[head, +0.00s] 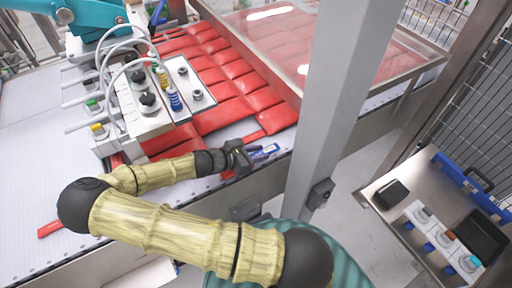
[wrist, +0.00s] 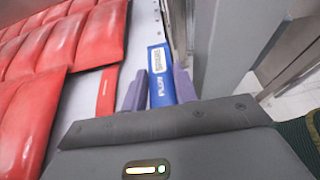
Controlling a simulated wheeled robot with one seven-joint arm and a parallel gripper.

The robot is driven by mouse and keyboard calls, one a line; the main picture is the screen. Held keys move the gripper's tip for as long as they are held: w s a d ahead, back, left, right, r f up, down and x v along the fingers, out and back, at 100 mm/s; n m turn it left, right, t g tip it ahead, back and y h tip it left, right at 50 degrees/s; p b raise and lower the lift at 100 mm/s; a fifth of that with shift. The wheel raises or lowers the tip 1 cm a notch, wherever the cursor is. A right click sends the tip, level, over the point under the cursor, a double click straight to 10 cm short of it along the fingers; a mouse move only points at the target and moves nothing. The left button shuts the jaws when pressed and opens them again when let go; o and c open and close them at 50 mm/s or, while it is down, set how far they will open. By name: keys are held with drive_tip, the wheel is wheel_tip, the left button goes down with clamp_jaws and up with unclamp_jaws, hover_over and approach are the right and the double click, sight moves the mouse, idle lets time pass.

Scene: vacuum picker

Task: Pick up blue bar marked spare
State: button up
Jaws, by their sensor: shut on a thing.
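The blue bar (wrist: 162,72) with a white label shows in the wrist view between the two purple-grey fingers of my gripper (wrist: 160,88). The label print is too blurred to read fully. In the head view the blue bar (head: 270,149) shows at the conveyor's near edge, right beside the fingers of my gripper (head: 257,153). The gripper is shut on the bar. I cannot tell whether the bar is lifted or still resting on the surface.
Red cushion-like packs (head: 225,85) cover the conveyor behind the gripper. A red bar (head: 50,229) lies at the near left. A grey post (head: 335,100) stands just right of the gripper. A vacuum tool (head: 150,95) hangs over the packs. A side table (head: 430,262) stands at right.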

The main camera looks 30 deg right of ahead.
drive_tip(key=s+a, duration=0.4)
drive_tip(key=s, duration=0.9)
drive_tip(key=shift+a+b, duration=0.15)
drive_tip(key=shift+b, duration=0.25)
drive_tip(key=shift+w, duration=0.1)
